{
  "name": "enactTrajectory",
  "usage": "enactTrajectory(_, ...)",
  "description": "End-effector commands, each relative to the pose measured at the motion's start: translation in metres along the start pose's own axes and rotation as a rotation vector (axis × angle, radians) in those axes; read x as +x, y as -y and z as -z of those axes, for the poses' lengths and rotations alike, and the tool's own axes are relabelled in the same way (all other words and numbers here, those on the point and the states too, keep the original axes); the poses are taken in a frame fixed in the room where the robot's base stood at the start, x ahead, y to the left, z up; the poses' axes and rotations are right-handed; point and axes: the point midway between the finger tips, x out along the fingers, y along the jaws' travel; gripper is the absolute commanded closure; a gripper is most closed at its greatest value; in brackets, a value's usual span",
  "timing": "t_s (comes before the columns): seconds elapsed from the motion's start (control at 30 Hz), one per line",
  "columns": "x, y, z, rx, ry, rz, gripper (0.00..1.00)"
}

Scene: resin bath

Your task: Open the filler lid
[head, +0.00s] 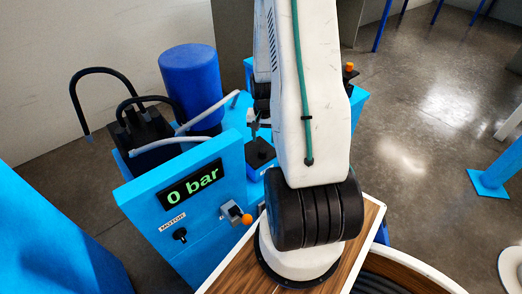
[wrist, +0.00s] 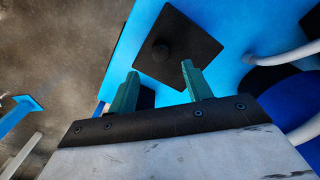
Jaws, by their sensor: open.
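The filler lid looks to be the dark square plate with a round black knob (wrist: 165,48) in the wrist view, lying flat and shut on a bright blue surface. In the head view a small black lid with a knob (head: 260,151) sits on a blue box just left of my arm. My gripper (wrist: 160,69) is open and empty, its two green fingers spread and pointing toward the lid's near edge. I cannot tell the remaining gap to the lid. In the head view my gripper is mostly hidden behind my white arm.
A blue panel (head: 150,208) carries a "0 bar" display (head: 191,188), a MOTOR knob (head: 180,235) and an orange-tipped lever (head: 242,217). A blue cylinder (head: 188,85), pale hoses (head: 208,110) and a black block (head: 145,128) stand left of the lid.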

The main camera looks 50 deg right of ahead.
Motion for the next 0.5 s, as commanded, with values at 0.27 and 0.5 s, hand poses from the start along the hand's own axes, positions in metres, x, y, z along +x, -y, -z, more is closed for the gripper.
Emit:
enactTrajectory(0.27, 0.041, 0.000, -0.002, 0.001, 0.006, -0.001, 0.50)
enactTrajectory(0.5, 0.069, 0.000, -0.002, 0.001, 0.004, -0.001, 0.50)
